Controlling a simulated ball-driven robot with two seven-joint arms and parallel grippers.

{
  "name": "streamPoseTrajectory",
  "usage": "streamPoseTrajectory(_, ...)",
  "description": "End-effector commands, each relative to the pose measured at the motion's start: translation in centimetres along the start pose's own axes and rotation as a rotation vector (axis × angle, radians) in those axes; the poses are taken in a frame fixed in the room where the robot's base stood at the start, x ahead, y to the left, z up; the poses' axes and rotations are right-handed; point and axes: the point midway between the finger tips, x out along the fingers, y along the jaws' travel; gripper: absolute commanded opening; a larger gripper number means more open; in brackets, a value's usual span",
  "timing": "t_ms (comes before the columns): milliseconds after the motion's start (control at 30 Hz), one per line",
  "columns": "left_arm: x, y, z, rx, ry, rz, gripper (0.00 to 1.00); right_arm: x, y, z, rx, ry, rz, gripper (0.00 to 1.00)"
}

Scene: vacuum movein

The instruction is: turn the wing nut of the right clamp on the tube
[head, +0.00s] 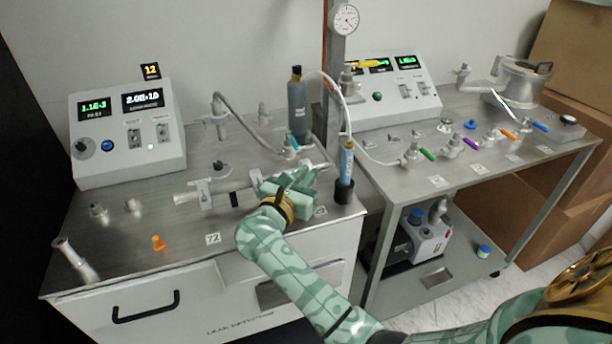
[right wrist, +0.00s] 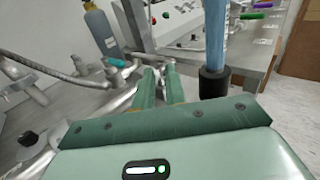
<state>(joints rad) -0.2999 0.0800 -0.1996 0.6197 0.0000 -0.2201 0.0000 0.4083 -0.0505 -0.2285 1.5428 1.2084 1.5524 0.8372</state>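The metal tube (head: 185,198) lies along the leak detector bench, held by clamps. The left clamp (head: 206,194) is in plain view. The right part of the tube, with the right clamp, is mostly hidden by my right gripper (head: 303,178). In the right wrist view, the two green fingers of my right gripper (right wrist: 158,70) point forward with a narrow gap between them. Grey metal shows at their tips. I cannot make out the wing nut or whether the fingers touch it. My left gripper is not in view.
A black holder (head: 344,192) with a blue bottle (head: 346,158) stands close right of my right gripper. A grey cylinder (head: 297,108) and a teal-handled valve (head: 292,146) stand behind it. An orange part (head: 158,243) lies at the bench front.

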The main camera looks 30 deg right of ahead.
Motion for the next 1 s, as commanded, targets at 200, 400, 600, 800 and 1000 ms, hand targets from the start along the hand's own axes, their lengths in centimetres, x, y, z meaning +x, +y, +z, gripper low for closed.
streamPoseTrajectory(200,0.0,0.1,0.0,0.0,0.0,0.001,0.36,0.0,0.0,0.1,0.001,-0.001,0.001,0.25)
streamPoseTrajectory(400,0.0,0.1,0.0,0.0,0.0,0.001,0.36,0.0,0.0,0.0,0.0,0.0,0.001,0.25)
streamPoseTrajectory(600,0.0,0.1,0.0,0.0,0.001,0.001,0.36,0.0,0.0,0.0,0.0,0.0,0.001,0.25)
streamPoseTrajectory(800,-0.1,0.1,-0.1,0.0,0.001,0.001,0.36,0.0,0.0,0.0,-0.001,0.0,0.004,0.25)
streamPoseTrajectory(1000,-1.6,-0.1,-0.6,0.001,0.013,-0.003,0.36,0.1,-0.5,0.5,-0.004,-0.006,0.111,0.25)
